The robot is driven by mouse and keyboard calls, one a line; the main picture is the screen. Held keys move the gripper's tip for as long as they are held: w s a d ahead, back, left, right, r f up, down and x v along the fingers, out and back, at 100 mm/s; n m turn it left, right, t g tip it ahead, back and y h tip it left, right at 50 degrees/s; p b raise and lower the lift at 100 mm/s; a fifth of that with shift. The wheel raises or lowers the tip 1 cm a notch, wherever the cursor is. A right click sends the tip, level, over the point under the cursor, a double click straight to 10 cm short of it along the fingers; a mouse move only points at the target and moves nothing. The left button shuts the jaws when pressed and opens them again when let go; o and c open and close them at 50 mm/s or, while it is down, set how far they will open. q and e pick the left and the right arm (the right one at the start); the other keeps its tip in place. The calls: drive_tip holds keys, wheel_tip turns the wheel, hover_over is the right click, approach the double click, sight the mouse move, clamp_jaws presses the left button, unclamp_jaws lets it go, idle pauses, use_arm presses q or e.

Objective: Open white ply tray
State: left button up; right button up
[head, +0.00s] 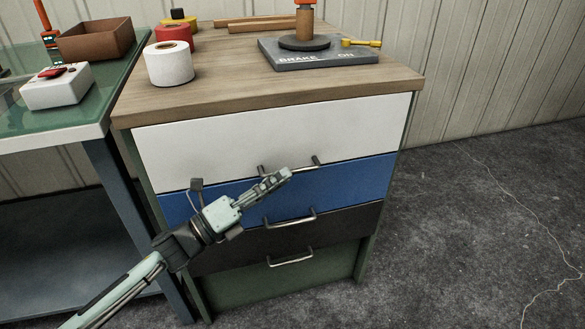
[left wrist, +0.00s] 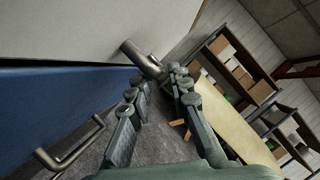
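The white tray front (head: 270,135) is the top drawer of the cabinet and looks closed. Its metal handle (head: 302,163) is at its lower edge; one end of it shows in the left wrist view (left wrist: 143,58). My left gripper (head: 284,176) is in front of this handle, at its left part. In the left wrist view my left gripper (left wrist: 158,82) has its two fingers apart, with the handle end just beyond the fingertips. I cannot tell whether they touch. Part of the handle is hidden by the fingers. My right gripper is not in view.
Below are a blue drawer (head: 355,182) with a handle (head: 290,220) and a black drawer (head: 235,253). White (head: 169,65) and red rolls and a grey brake board (head: 320,60) stand on the cabinet top. A green-topped table (head: 110,88) adjoins at left. Floor at right is clear.

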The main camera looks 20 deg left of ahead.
use_arm(q)
drive_tip(key=shift+x, duration=1.9)
clamp_jaws()
